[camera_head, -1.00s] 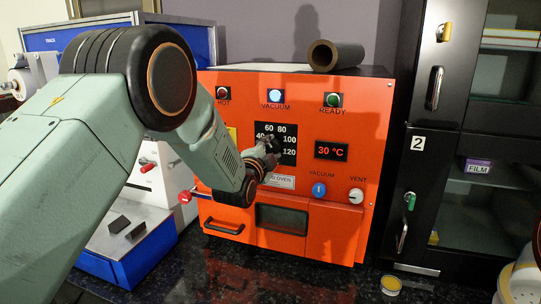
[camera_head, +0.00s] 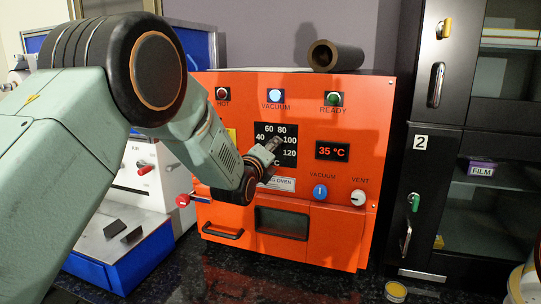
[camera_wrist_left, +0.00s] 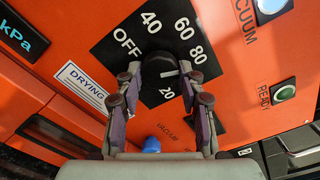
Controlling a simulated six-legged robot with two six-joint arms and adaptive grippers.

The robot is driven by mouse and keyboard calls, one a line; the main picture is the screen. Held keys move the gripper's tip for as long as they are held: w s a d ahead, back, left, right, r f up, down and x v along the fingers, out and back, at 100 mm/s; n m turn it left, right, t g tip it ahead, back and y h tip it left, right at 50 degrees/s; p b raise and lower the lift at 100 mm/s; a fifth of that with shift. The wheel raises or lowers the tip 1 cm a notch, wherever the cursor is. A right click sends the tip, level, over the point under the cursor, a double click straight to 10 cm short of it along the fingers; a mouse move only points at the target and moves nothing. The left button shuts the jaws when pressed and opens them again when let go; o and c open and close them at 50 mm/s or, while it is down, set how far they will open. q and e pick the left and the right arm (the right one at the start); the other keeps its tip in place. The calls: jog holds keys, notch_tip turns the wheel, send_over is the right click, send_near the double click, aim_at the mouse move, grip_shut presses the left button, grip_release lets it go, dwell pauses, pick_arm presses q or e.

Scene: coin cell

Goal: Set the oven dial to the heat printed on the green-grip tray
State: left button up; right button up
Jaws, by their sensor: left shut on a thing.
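The orange drying oven (camera_head: 300,190) stands at the centre of the head view. Its heat dial has a black plate (camera_head: 262,130) marked from OFF through 40, 60, 80, 100 and 120. My left gripper (camera_head: 272,146) is shut on the black dial knob (camera_wrist_left: 160,72), one finger on each side in the left wrist view. A pale mark shows on the knob, but its exact setting is hard to read. The red display (camera_head: 332,151) reads 35 °C. No green-grip tray is visible. My right gripper is not in view.
Below the display are a blue vacuum knob (camera_head: 319,192) and a white vent knob (camera_head: 358,197). A dark roll (camera_head: 336,56) lies on the oven. A black cabinet (camera_head: 440,150) stands at right.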

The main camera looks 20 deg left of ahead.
pick_arm(q)
jog(key=m+b, duration=0.1)
jog(key=m, duration=0.3)
jog(key=m+b, duration=0.1)
jog(key=m, duration=0.3)
jog(key=shift+f+m+b, duration=0.2)
jog(key=shift+m+b, duration=0.1)
jog(key=shift+m, duration=0.1)
dwell(0.4)
jog(key=o, duration=1.2)
jog(key=shift+r, duration=0.2)
jog(key=shift+s, duration=0.1)
